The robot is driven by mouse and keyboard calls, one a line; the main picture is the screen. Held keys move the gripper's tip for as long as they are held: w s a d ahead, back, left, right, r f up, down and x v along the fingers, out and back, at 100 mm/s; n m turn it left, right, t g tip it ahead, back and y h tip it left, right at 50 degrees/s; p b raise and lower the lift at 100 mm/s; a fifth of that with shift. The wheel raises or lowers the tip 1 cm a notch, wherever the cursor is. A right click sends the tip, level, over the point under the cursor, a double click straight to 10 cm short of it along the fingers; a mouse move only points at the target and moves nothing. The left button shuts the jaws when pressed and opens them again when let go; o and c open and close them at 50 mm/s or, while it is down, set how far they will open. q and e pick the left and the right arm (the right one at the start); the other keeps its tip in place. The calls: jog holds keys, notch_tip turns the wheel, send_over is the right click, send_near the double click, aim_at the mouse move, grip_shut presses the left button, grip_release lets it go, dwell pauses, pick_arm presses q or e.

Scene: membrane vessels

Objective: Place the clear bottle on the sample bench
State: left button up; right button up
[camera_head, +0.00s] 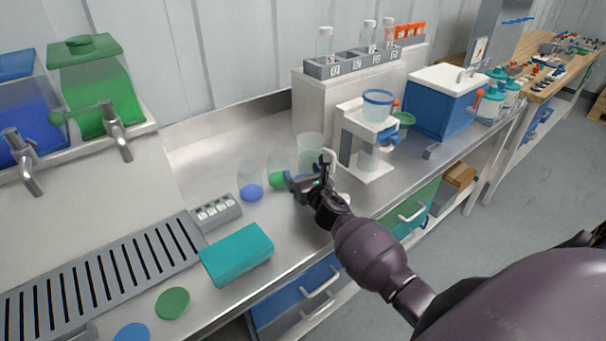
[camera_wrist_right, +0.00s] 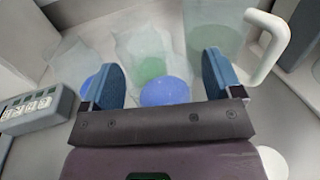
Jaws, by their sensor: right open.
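My right gripper (camera_head: 303,184) is open over the steel counter, low beside several clear vessels. In the right wrist view its blue fingertips (camera_wrist_right: 162,85) stand apart, with a clear vessel with green in its bottom (camera_wrist_right: 150,68) and a blue round patch (camera_wrist_right: 163,92) between and beyond them. I cannot tell if either touches a finger. In the head view, clear vessels with blue (camera_head: 250,191) and green (camera_head: 277,179) bottoms stand left of the gripper. Clear capped bottles (camera_head: 325,43) stand in a grey rack. Which one is the clear bottle is unclear. My left gripper is not in view.
A clear jug (camera_head: 309,150) with a white handle stands close behind the gripper. A white filter stand (camera_head: 371,172), a blue cooler (camera_head: 440,112), a teal box (camera_head: 237,254) and a slotted drain (camera_head: 100,272) lie around. A wooden-topped bench (camera_head: 545,80) stands far right.

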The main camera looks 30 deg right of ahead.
jog(key=s, duration=0.4)
jog(key=s+a, duration=0.1)
jog(key=s, duration=0.7)
jog(key=shift+a+r, duration=0.1)
jog(key=shift+a, duration=0.25)
jog(key=shift+s+d+m+h, duration=0.1)
jog(key=shift+s+m+h, duration=0.3)
jog(key=shift+m, duration=0.7)
jog(key=s+a+f+m+g+y, duration=0.1)
jog(key=s+a+m+g, duration=0.3)
jog(key=s+m, duration=0.6)
jog(key=s+a+f+m+g+y, duration=0.1)
jog(key=s+a+m+g, duration=0.1)
jog(key=s+m+g, duration=0.55)
jog(key=s+a+f+m+g, duration=0.1)
jog(key=s+a+m+g, duration=0.25)
jog(key=s+m, duration=0.85)
jog(key=w+f+m+t+y, duration=0.1)
jog(key=w+f+t, duration=0.8)
jog(key=w+f, duration=0.1)
jog(key=shift+w+f+m, duration=0.2)
jog(key=shift+m, duration=0.15)
